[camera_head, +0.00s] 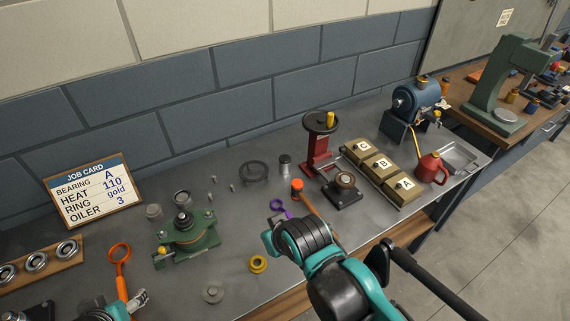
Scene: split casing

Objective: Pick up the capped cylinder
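A small grey cylinder with a dark top (285,164), which looks like the capped cylinder, stands upright on the grey bench, right of a dark ring. Nothing touches it. My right gripper (270,240) is nearer the front, below the cylinder in the picture and apart from it; its fingers are mostly hidden behind the wrist. My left gripper (138,300) is at the bottom left edge, far from the cylinder, only partly in view. I cannot tell how far either gripper is open.
An orange-headed hammer (297,186) lies just right of the cylinder. A red press (318,150) stands further right, with lettered boxes (380,167) beyond. The bench just left of the hammer is fairly clear.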

